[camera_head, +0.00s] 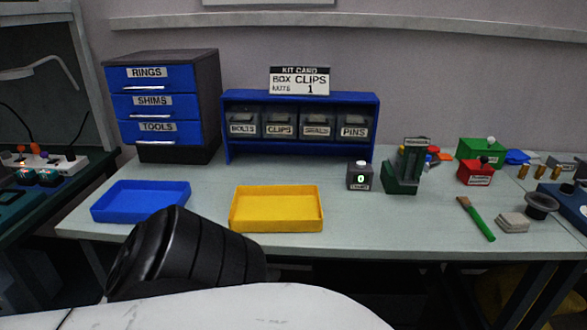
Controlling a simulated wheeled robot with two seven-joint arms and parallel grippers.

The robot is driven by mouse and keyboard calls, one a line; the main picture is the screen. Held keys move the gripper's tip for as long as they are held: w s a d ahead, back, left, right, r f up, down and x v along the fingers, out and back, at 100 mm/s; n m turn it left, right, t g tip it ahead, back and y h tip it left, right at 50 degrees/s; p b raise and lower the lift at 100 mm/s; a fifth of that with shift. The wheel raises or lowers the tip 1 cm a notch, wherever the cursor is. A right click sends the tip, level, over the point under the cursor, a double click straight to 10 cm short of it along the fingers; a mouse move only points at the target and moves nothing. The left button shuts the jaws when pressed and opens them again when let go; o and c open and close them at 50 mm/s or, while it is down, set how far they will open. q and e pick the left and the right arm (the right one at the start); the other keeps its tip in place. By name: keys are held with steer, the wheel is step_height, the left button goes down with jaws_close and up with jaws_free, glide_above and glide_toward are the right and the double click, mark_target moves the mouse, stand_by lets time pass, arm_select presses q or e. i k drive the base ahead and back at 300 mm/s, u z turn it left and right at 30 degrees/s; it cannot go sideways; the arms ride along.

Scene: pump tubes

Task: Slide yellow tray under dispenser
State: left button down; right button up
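The yellow tray (277,222) is shallow and looks empty. It lies on the table in front of the blue rack, left of the small counter box. A dark green upright device (405,168) with a small label at its top stands farther right and looks like the dispenser. The tray is well apart from it. A black, rounded part of my arm shows at the lower left, in front of the trays. Neither of my grippers shows in this view.
A grey counter box (360,175) reading 0 stands between tray and green device. A blue tray (140,201) lies left. The blue rack (303,98) holds labelled bins. A green-handled brush (480,222) lies right. The table front between yellow tray and brush is clear.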

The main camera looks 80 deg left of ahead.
mark_target(295, 208)
steer(key=u, duration=1.75)
